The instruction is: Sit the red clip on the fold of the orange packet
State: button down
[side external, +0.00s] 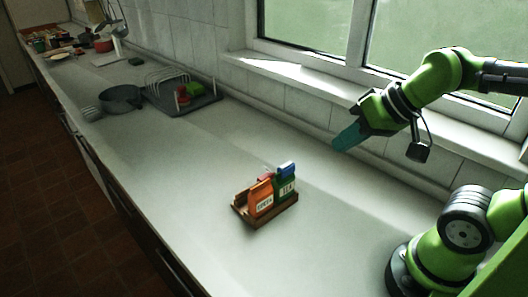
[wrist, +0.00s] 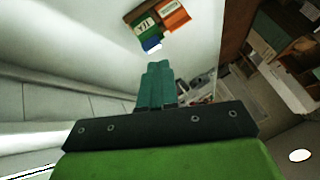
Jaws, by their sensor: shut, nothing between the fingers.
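The orange packet (side external: 261,199) stands in a small wooden tray (side external: 245,218) on the counter, with a pale label on its front. In the wrist view the orange packet (wrist: 176,17) shows near the top edge. A small pinkish-red bit (side external: 266,177) shows at the orange packet's top; I cannot tell whether it is the red clip. My gripper (side external: 336,148), with teal fingers, is up in the air to the right of the tray and apart from it. In the wrist view its fingers (wrist: 157,68) are together and hold nothing.
A green packet (side external: 286,191) with a blue piece (side external: 287,168) on top stands right of the orange one. A dark pan (side external: 121,99) and a dish rack (side external: 183,99) with red and green items are farther back. The counter around the tray is clear; the window wall runs behind.

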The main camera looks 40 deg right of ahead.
jog(key=c, duration=0.9)
grip_release()
jog(key=n+g+h, duration=0.2)
jog(key=n+g, duration=0.5)
jog(key=n, duration=1.4)
send_over(266, 175)
notch_tip(266, 175, down, 4)
jog(key=f, duration=1)
jog(key=shift+s+a+f, duration=0.1)
jog(key=shift+s+f, duration=0.1)
jog(key=shift+f, duration=0.15)
jog(key=shift+w+f, duration=0.15)
jog(key=shift+f, duration=2.9)
